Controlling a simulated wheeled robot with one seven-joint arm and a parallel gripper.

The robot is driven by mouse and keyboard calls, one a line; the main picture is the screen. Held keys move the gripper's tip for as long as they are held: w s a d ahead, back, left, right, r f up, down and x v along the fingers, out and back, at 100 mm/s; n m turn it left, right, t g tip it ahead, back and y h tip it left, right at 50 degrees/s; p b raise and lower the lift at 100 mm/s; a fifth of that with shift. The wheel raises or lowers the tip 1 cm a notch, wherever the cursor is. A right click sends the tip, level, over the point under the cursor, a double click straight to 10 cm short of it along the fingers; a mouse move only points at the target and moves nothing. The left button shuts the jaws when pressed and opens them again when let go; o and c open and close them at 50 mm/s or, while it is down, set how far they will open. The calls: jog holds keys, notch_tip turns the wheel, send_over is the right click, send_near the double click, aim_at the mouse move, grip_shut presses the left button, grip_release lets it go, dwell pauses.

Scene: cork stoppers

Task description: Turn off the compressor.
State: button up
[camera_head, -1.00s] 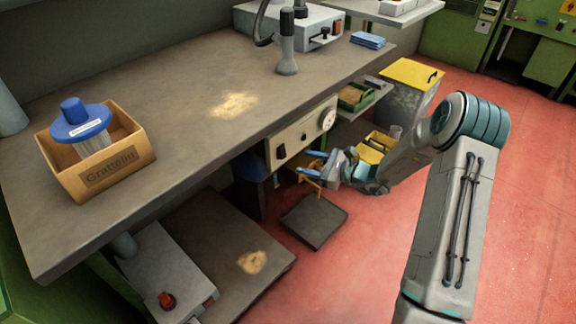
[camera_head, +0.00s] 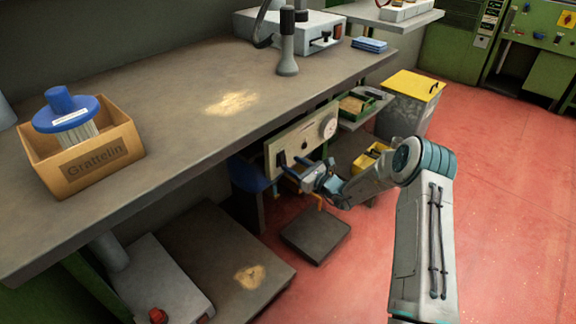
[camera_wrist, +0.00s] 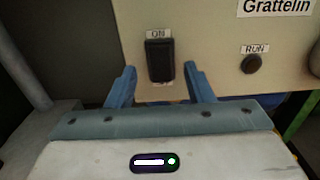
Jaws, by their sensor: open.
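The control panel (camera_head: 300,137) is a beige box with a round dial, fixed under the workbench's front edge. In the wrist view the panel (camera_wrist: 205,60) carries a black rocker switch (camera_wrist: 160,60) labelled "ON" above; a label below it is partly hidden. A round dark button (camera_wrist: 251,64) labelled "RUN" sits to its right. My gripper (camera_head: 291,168) is in front of the panel's lower left part. In the wrist view my gripper (camera_wrist: 162,82) is open, with its blue fingers either side of the switch's lower end. I cannot tell whether the fingers touch the panel.
The workbench (camera_head: 185,130) overhangs the panel. A cardboard box (camera_head: 85,165) with a blue-lidded item stands on it. A low platform (camera_head: 215,245) and a dark floor block (camera_head: 315,235) lie below. A yellow-lidded bin (camera_head: 412,95) stands behind my arm. Red floor to the right is clear.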

aim_at(283, 160)
jog(key=shift+x, duration=1.6)
jog(key=c, duration=1)
jog(key=shift+f+b, duration=0.3)
jog(key=shift+b, duration=0.45)
jog(key=shift+d+f+t+y+b, duration=0.1)
jog(key=shift+f+t+y+b, duration=0.45)
jog(key=shift+b, duration=0.55)
jog(key=shift+t+y+b, duration=0.55)
jog(key=shift+y+b, duration=0.2)
jog(key=shift+b, duration=0.15)
jog(key=shift+r+t+y+b, duration=0.2)
jog(key=shift+t+y+b, duration=0.2)
jog(key=shift+y, duration=0.1)
jog(key=shift+s, duration=0.1)
